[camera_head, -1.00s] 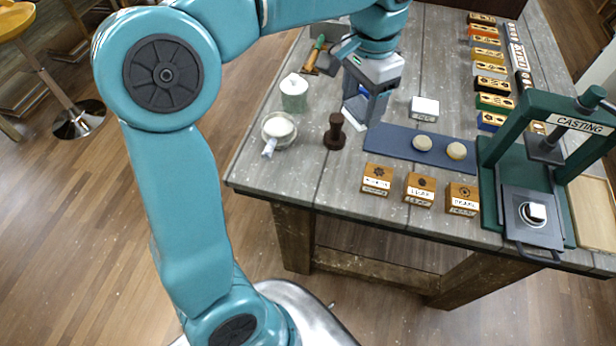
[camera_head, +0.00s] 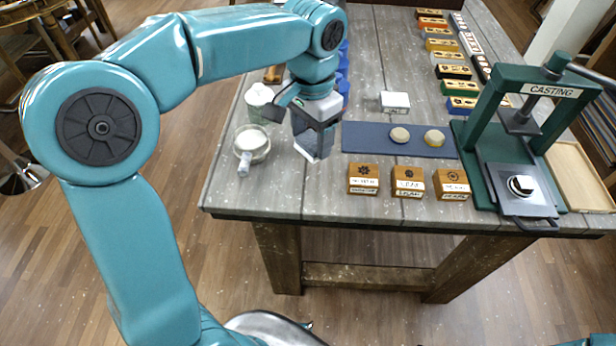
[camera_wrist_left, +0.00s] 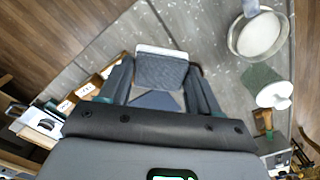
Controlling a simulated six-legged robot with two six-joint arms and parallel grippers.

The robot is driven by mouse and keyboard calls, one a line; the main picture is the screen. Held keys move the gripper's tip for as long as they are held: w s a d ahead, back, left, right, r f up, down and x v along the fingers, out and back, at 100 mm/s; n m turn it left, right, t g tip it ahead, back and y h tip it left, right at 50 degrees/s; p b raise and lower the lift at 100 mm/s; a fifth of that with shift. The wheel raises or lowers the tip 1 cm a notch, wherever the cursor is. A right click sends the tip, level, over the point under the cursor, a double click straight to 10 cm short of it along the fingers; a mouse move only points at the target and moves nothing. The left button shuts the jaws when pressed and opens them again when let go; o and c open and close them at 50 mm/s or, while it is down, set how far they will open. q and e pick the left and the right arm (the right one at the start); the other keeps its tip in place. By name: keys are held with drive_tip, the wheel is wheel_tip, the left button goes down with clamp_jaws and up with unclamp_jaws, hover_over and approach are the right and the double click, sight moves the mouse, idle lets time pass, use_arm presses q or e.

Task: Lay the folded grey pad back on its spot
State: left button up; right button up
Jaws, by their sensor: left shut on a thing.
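My left gripper (camera_head: 314,140) is above the front left part of the table, pointing down. In the left wrist view, its two fingers (camera_wrist_left: 160,85) are shut on the folded grey pad (camera_wrist_left: 160,70), which has a quilted face and a pale edge. In the head view the pad (camera_head: 308,148) shows partly below the fingers, left of the blue mat (camera_head: 362,138). I cannot tell from the head view whether it touches the table. No marked spot for the pad is clear. My right gripper is out of view.
A round dish (camera_head: 252,142) with white contents and a lidded jar (camera_head: 259,100) stand left of the gripper. Two pale discs lie on the mat; a white block (camera_head: 395,101) stands behind it. Wooden blocks (camera_head: 408,181) line the front, with the green casting press (camera_head: 480,165) to the right.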

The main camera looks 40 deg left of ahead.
use_arm(q)
wheel_tip(320, 180, down, 6)
drive_tip(key=shift+w+f, duration=0.1)
drive_tip(key=shift+f, duration=0.85)
wheel_tip(320, 180, down, 4)
drive_tip(key=shift+r, duration=0.1)
drive_tip(key=shift+f+b, duration=0.25)
drive_tip(key=shift+b, duration=0.15)
drive_tip(key=o, duration=0.9)
drive_tip(key=shift+o, duration=0.2)
drive_tip(key=shift+r, duration=0.1)
